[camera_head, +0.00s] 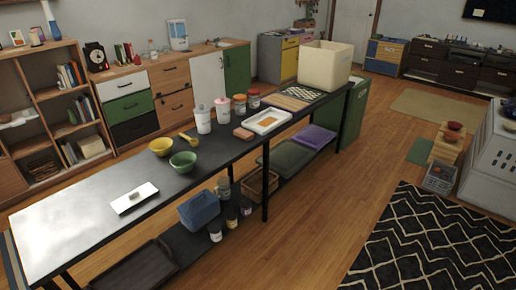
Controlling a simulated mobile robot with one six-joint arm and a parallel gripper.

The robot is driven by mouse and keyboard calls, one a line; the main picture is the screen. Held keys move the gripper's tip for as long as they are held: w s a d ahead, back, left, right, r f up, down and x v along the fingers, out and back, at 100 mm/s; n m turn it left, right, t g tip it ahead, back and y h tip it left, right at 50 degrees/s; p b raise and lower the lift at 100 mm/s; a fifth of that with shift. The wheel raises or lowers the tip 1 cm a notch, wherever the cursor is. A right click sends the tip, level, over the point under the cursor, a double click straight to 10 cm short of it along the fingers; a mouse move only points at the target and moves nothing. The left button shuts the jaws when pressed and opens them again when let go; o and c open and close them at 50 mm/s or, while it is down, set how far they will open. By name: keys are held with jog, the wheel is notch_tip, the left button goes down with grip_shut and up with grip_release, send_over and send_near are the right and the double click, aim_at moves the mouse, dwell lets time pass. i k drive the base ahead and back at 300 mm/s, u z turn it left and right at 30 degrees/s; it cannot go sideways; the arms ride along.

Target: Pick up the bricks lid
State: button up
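A flat white rectangular piece (134,197) with a small pale knob or block on its middle lies on the near left part of the long dark table (75,213). It looks like a lid, but I cannot tell for sure that it is the bricks lid. No loose bricks are clear to see. A large cream open-topped bin (325,67) stands at the table's far end. My gripper is not in view.
A yellow bowl (160,147), a green bowl (183,162), white cups, jars and a white tray (267,121) stand farther along the table. A blue caddy (199,211) sits on the lower shelf. Wooden floor (320,205) is clear right of the table.

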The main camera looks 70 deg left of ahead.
aim_at(128, 201)
jog(key=u, duration=0.2)
jog(key=k, duration=0.1)
jog(key=u, duration=2.35)
jog(key=i, duration=1.5)
jog(key=u, duration=1.45)
jog(key=i, duration=0.95)
